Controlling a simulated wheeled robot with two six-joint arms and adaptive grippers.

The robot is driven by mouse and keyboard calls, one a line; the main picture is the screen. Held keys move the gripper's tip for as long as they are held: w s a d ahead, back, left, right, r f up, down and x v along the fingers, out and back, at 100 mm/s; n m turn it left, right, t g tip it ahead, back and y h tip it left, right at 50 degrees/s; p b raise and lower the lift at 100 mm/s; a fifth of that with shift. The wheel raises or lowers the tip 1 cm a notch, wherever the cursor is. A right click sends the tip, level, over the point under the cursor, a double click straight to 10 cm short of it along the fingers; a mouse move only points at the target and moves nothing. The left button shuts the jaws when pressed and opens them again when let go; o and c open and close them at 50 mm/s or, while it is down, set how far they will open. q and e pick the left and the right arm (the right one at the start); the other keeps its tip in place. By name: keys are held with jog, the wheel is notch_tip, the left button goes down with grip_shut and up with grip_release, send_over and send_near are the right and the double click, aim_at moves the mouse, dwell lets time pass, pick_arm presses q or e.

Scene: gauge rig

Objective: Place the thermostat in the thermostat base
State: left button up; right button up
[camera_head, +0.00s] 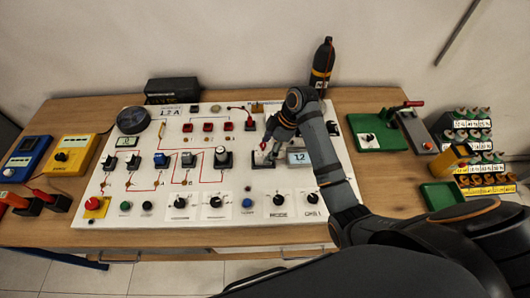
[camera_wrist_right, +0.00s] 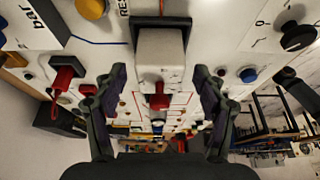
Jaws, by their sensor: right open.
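A white block with a red knob (camera_wrist_right: 159,70), which I take for the thermostat, stands at a dark bracket (camera_wrist_right: 160,22), likely the thermostat base, in the right wrist view. Whether it is fully seated there I cannot tell. My right gripper (camera_wrist_right: 159,76) is open, its fingers on either side of the block with gaps visible. In the head view the right gripper (camera_head: 268,146) is low over the white panel (camera_head: 150,208), left of a display, and partly hides the block (camera_head: 262,158). My left gripper is not in view.
The panel carries several knobs, switches and a display (camera_head: 299,157). A dark bottle (camera_head: 322,65) stands behind it. A green box (camera_head: 377,134), a green tray (camera_head: 441,195) and a rack of small parts (camera_head: 478,135) are on the right. Yellow (camera_head: 70,154) and blue (camera_head: 24,158) meters are on the left.

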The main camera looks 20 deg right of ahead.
jog(key=v, duration=0.4)
jog(key=shift+d+r+b, duration=0.15)
jog(key=shift+d+b, duration=0.1)
jog(key=shift+b, duration=0.15)
jog(key=p, duration=0.2)
send_near(268, 149)
jog(key=shift+s+a+r, duration=0.1)
jog(key=shift+a, duration=0.05)
